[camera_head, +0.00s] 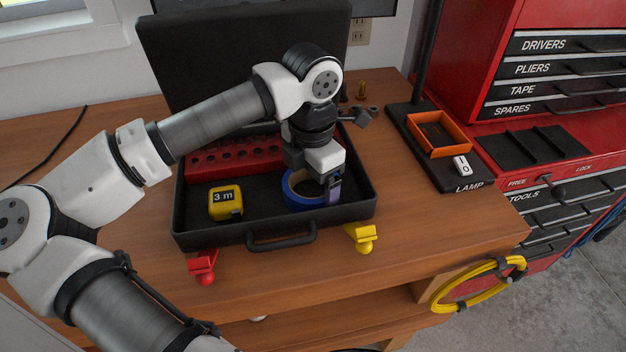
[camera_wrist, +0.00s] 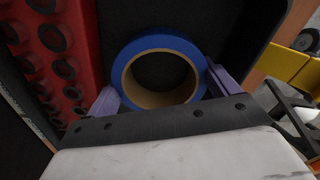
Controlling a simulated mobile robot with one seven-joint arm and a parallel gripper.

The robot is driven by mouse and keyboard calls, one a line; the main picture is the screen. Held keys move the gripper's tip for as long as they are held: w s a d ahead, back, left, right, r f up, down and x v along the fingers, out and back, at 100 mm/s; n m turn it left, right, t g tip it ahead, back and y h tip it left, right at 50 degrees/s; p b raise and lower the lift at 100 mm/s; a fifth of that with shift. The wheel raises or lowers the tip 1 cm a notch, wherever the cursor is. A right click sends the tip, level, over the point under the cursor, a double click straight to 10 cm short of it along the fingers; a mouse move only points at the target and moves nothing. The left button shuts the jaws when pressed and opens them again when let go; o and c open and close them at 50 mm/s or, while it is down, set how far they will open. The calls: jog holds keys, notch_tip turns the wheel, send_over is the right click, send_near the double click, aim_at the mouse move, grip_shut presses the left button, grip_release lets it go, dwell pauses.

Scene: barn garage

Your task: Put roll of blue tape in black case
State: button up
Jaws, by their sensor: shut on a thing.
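The roll of blue tape (camera_head: 297,198) is inside the open black case (camera_head: 213,238), in its right part. In the wrist view the blue tape (camera_wrist: 185,45) shows its brown cardboard core, with the dark case floor behind it. My gripper (camera_head: 328,188) reaches down into the case from above. In the wrist view its purple fingers (camera_wrist: 160,92) are on either side of the roll, shut on it. Whether the roll rests on the floor or hangs just above it, I cannot tell.
In the case, a yellow tape measure (camera_head: 225,202) lies left and a red socket holder (camera_head: 235,158) runs along the back. Red (camera_head: 203,267) and yellow (camera_head: 362,237) latches stick out in front. An orange tray (camera_head: 439,135) stands on the lamp base at right.

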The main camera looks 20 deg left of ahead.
aim_at(312, 194)
jog(key=o, duration=0.8)
jog(key=shift+o, duration=0.2)
jog(key=shift+r, duration=0.1)
notch_tip(312, 194, up, 12)
jog(key=b, duration=0.1)
